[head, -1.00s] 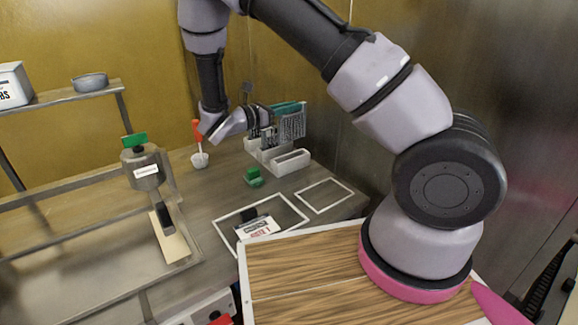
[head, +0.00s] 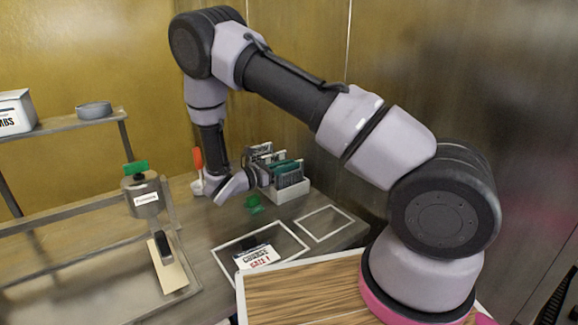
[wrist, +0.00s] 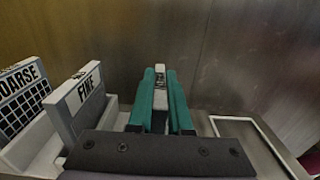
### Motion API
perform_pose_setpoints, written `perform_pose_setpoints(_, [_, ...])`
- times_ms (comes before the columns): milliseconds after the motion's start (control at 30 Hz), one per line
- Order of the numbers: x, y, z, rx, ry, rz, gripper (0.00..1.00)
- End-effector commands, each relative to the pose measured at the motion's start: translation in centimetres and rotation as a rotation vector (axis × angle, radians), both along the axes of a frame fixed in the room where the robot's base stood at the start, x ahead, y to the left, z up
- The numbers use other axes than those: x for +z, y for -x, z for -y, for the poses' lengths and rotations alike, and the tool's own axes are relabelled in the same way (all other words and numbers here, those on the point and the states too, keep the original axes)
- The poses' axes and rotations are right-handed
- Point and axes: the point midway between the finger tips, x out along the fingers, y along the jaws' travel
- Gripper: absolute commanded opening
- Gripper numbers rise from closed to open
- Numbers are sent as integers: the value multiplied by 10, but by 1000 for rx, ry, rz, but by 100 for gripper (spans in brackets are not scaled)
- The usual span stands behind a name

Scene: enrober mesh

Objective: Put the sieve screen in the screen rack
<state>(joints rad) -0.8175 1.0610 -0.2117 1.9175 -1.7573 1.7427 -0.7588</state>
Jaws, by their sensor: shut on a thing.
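My gripper (head: 284,166) has teal fingers and is shut on a grey sieve screen (head: 290,179), held upright over the right part of the white screen rack (head: 293,192). The screen's lower edge is at or behind the rack's front wall; I cannot tell how deep it sits. In the wrist view, my gripper (wrist: 160,100) pinches the screen's labelled top edge (wrist: 159,88). Two framed screens stand to its left, one marked FINE (wrist: 82,98) and one ending in OARSE (wrist: 22,98). The rack (wrist: 32,152) shows below them; its bay under my fingers is hidden.
A green block (head: 254,204) and a white cup with an orange-handled tool (head: 197,165) are near the rack. Two white outlines (head: 325,222) mark the bench; a labelled card (head: 257,257) lies in the nearer one. A steel wall (head: 440,90) rises at right.

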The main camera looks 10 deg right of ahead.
Motion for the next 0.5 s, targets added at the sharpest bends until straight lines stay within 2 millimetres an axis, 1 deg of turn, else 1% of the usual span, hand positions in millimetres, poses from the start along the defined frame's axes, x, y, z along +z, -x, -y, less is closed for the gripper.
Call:
perform_pose_setpoints(167, [-3,0,0,0,1,-1,0])
perform_pose_setpoints(200, [-3,0,0,0,0,-1,25])
perform_pose_setpoints(267, [-3,0,0,0,0,-1,47])
perform_pose_setpoints(500, [-3,0,0,0,0,-1,47])
